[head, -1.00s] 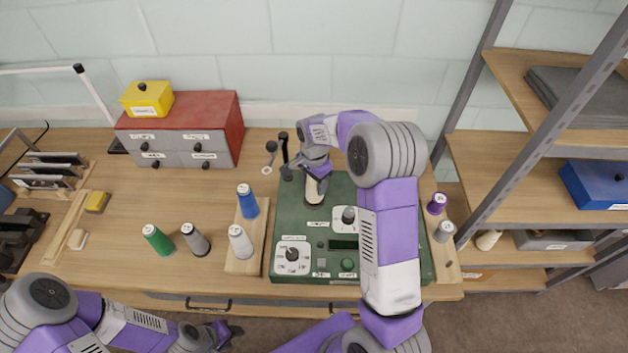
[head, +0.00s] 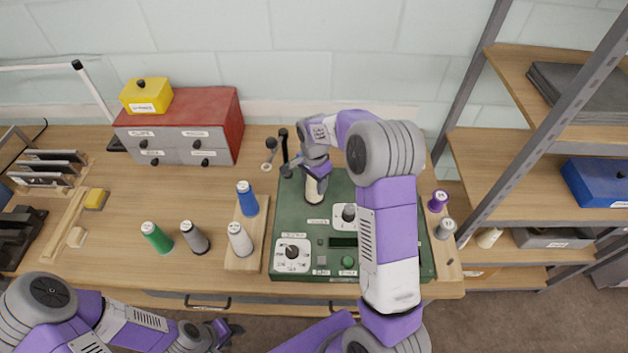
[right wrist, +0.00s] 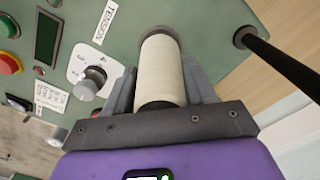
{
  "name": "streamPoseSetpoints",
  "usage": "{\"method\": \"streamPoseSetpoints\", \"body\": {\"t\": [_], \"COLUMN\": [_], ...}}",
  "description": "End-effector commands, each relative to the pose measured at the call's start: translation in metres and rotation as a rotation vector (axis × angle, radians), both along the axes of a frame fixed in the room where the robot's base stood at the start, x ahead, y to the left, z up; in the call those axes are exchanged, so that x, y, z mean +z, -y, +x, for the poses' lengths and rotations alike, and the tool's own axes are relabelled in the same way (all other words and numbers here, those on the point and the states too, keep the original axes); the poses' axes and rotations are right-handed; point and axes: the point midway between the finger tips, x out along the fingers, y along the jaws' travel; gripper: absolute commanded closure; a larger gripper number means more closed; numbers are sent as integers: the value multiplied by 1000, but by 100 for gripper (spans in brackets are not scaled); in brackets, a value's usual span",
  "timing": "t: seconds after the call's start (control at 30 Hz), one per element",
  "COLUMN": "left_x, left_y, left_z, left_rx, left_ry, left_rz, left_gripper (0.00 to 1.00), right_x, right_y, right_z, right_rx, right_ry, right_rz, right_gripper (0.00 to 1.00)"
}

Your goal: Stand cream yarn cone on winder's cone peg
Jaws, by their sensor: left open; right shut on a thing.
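The cream yarn cone (head: 313,188) stands roughly upright at the back left of the green winder (head: 290,222). My right gripper (head: 316,176) is shut on it from above. In the right wrist view the cream cone (right wrist: 161,70) sits between the two fingers. Its far end meets a dark round seat on the green panel. The cone peg itself is hidden, so I cannot tell how far down the cone sits on it. My left gripper (head: 232,333) is open and empty in front of the table's front edge.
A blue cone (head: 247,199) and a white cone (head: 240,240) stand on a wooden strip left of the winder. Green (head: 156,237) and grey (head: 194,238) cones stand farther left. A dark post (right wrist: 280,62) rises beside the held cone. Purple (head: 438,201) and grey spools stand at the right.

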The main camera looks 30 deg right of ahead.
Motion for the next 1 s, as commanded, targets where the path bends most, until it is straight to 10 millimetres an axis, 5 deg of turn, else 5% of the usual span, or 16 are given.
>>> {"method": "streamPoseSetpoints", "body": {"t": [0.2,0.23,0.4,0.73,1.0], "left_x": [-1,-1,-1,-1,1], "left_y": [0,0,0,0,0], "left_z": [0,0,0,0,0], "left_rx": [0,0,0,0,0], "left_ry": [0,0,0,0,0], "left_rz": [0,0,0,0,0], "left_gripper": [57,57,57,57,57], "right_x": [-1,-1,-1,3,45], "right_y": [0,0,0,0,0], "right_z": [0,0,0,0,1], "right_rx": [0,0,0,0,1], "right_ry": [0,0,0,1,4], "right_rz": [0,0,0,-1,-1], "right_gripper": [76,41,16,16,16]}}
